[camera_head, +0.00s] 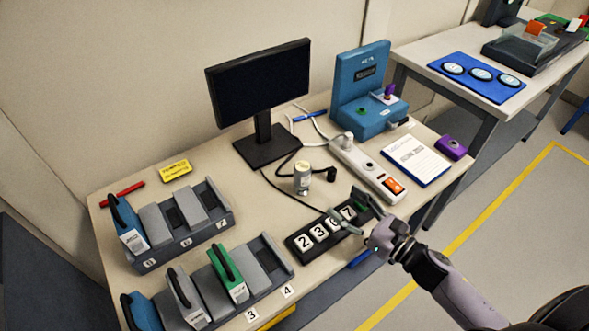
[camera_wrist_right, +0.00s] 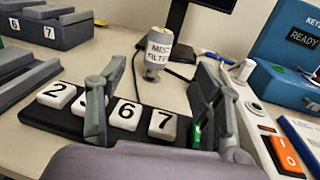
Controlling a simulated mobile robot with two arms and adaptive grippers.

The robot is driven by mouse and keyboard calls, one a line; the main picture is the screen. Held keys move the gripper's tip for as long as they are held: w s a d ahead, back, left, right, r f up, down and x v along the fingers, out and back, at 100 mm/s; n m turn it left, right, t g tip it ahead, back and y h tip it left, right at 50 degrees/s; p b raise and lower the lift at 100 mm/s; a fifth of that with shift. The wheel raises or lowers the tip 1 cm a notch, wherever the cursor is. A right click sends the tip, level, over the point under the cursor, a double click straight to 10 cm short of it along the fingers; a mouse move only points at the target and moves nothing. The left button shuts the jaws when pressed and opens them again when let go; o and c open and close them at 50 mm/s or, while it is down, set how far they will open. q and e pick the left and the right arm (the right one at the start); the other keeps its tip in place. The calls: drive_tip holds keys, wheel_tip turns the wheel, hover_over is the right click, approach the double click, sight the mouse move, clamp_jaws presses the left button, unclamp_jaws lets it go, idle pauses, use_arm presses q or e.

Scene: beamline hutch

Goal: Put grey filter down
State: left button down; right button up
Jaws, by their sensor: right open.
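A grey filter (camera_head: 186,298) with a dark handle and a white label sits in the front rack (camera_head: 270,270), at its left part. A green filter (camera_head: 228,272) stands beside it in the same rack. My right gripper (camera_head: 352,210) is open and empty, over the right end of a black strip with white number tiles (camera_head: 318,236), well to the right of the rack. In the right wrist view its two fingers (camera_wrist_right: 152,85) stand apart, with tiles 6 and 7 between them. Whether they touch the strip I cannot tell. My left gripper is not in view.
The back rack (camera_head: 182,240) holds a blue filter (camera_head: 128,224); another blue one (camera_head: 142,312) is at the front left. A labelled cylinder (camera_head: 302,178), monitor (camera_head: 258,85), power strip (camera_head: 368,168) and blue device (camera_head: 362,90) stand behind the tiles. Some table is bare between racks and cylinder.

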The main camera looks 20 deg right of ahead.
drive_tip(key=p, duration=0.1)
approach(309, 174)
drive_tip(key=shift+w+a+r, duration=0.25)
drive_tip(key=shift+w+a, duration=0.25)
drive_tip(key=shift+w, duration=0.35)
drive_tip(key=p+x, duration=0.1)
drive_tip(key=x, duration=0.3)
drive_tip(key=shift+w+a+f, duration=0.1)
drive_tip(key=shift+w+f, duration=0.1)
drive_tip(key=shift+w, duration=0.05)
drive_tip(key=shift+w+a, duration=0.25)
drive_tip(key=shift+w, duration=0.15)
drive_tip(key=shift+w+a+p, duration=0.15)
drive_tip(key=shift+w+p, duration=0.2)
drive_tip(key=shift+p, duration=0.05)
drive_tip(key=p+x, duration=0.1)
drive_tip(key=x, duration=0.2)
drive_tip(key=shift+w+a, duration=0.15)
drive_tip(key=shift+w, duration=0.1)
drive_tip(key=shift+w+a+f, duration=0.1)
drive_tip(key=shift+w+a, duration=0.1)
drive_tip(key=shift+w, duration=0.15)
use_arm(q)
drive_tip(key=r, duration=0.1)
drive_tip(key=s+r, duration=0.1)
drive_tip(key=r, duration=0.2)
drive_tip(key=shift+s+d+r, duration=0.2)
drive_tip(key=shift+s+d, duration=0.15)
